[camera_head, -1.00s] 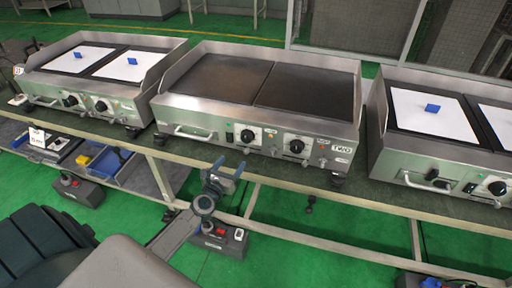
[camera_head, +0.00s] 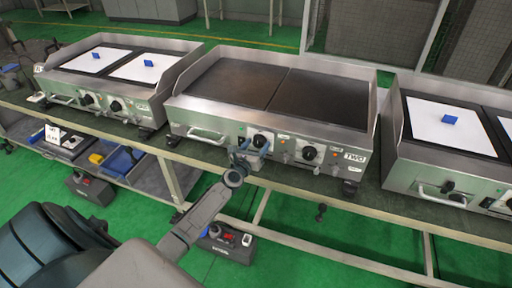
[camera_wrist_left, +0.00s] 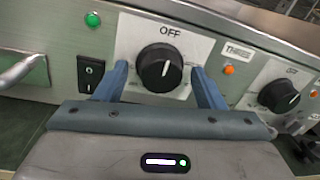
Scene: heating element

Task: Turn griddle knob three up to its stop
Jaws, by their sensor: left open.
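The middle griddle (camera_head: 330,98), with a plate reading TWO, carries two black knobs on its front panel. In the left wrist view a black knob (camera_wrist_left: 160,68) sits under the word OFF, its white mark pointing nearly straight up. A THREE label (camera_wrist_left: 237,50) is to its right, above an orange lamp. The same knob shows in the head view as the left one (camera_head: 260,141). My left gripper (camera_head: 249,150) is open, its blue fingers on either side of this knob. I cannot tell whether they touch it. My right gripper is out of view.
A second knob (camera_wrist_left: 279,95) is right of the left gripper. A black rocker switch (camera_wrist_left: 91,73), a green lamp (camera_wrist_left: 92,19) and a handle (camera_wrist_left: 20,70) lie to its left. Other griddles stand at left (camera_head: 60,87) and right (camera_head: 455,180) on the bench.

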